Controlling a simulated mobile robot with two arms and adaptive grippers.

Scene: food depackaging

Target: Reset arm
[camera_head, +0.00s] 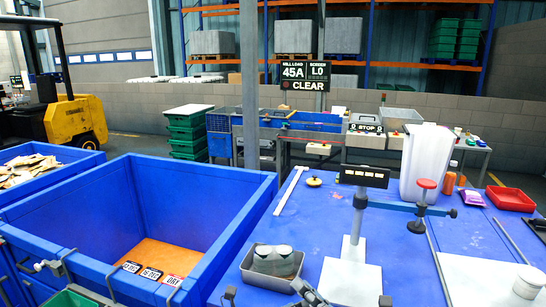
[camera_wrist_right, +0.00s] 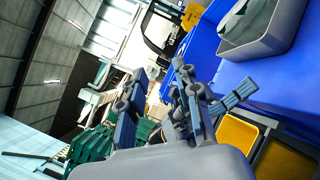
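My right gripper (camera_head: 310,293) shows at the bottom edge of the head view, in front of the blue table (camera_head: 335,215), partly cut off by the frame. In the right wrist view my right gripper (camera_wrist_right: 162,88) has its dark fingers spread with an empty gap between them.
A large blue bin (camera_head: 235,235) with labelled cards (camera_head: 150,273) inside stands left of the table. A stand with a small display (camera_head: 364,177), a red-topped tool (camera_head: 424,190), a white container (camera_head: 427,160) and a red tray (camera_head: 510,199) occupy the table.

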